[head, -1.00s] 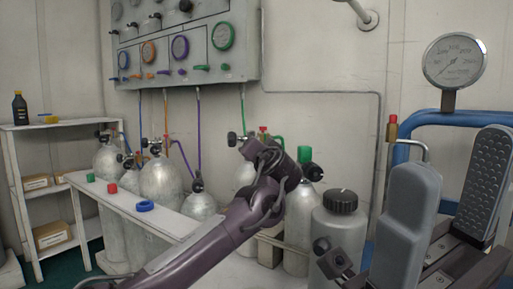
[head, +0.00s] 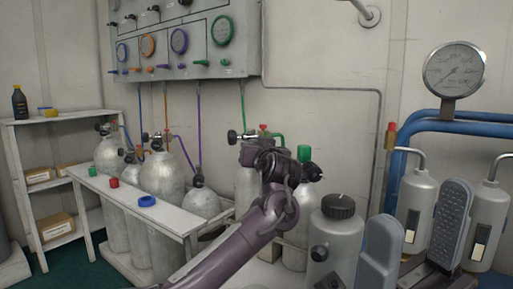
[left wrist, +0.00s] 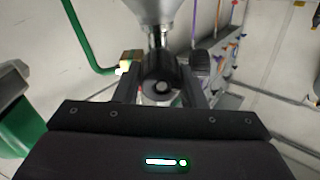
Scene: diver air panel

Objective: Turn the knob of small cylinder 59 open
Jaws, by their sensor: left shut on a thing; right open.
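My left gripper (left wrist: 160,92) is shut on a dark round knob (left wrist: 163,84) under a metal stem; a silver cylinder (left wrist: 156,10) shows at the top of the left wrist view. My right gripper (head: 415,245) is open and empty at the lower right, in front of grey bottles.
A cylinder with a green cap (head: 304,153) stands close right of my left gripper. A grey bottle with a black lid (head: 339,206) is nearer. Several cylinders stand behind a white bench (head: 180,219). A gauge panel (head: 184,70) hangs above; a large gauge (head: 454,69) is at right.

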